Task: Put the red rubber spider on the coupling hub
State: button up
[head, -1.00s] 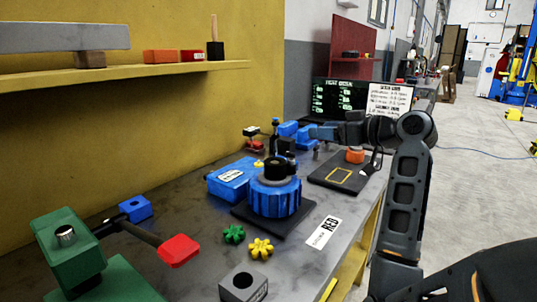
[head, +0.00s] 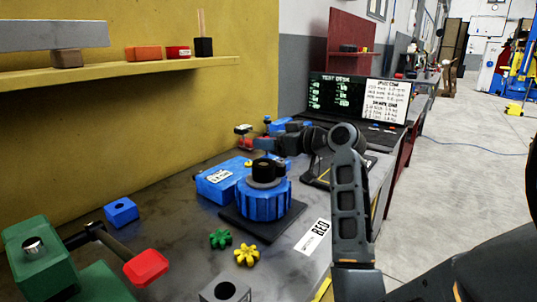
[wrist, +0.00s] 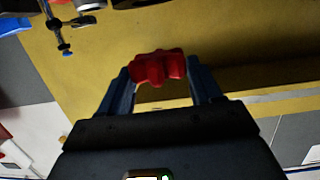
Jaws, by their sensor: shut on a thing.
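The red rubber spider (wrist: 158,66) is between the two blue fingertips of my gripper (wrist: 158,82) in the wrist view, with its lobes sticking out past them. My gripper is shut on it. The black coupling hub (head: 264,168) sits on top of the blue round positioner (head: 264,198), which stands on a dark base plate. My gripper is apart from the hub, farther back along the bench.
A green spider (head: 220,239) and a yellow spider (head: 247,254) lie in front of the positioner. A blue box (head: 220,182) stands left of it. A green vise (head: 40,245) with a red-ended handle is at front left. A yellow shelf (head: 130,72) overhangs the back.

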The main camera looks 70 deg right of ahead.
jog(key=shift+w+f, duration=0.35)
jog(key=shift+w, duration=0.05)
jog(key=shift+a+f, duration=0.1)
jog(key=shift+f, duration=1.75)
jog(key=shift+f, duration=0.2)
jog(key=o, duration=1.1)
jog(key=shift+r, duration=0.1)
jog(key=shift+s+r, duration=0.15)
jog(key=shift+s, duration=0.05)
jog(key=b+v, duration=0.1)
jog(key=v, duration=1)
jog(key=shift+s+a, duration=0.1)
jog(key=shift+s, duration=0.25)
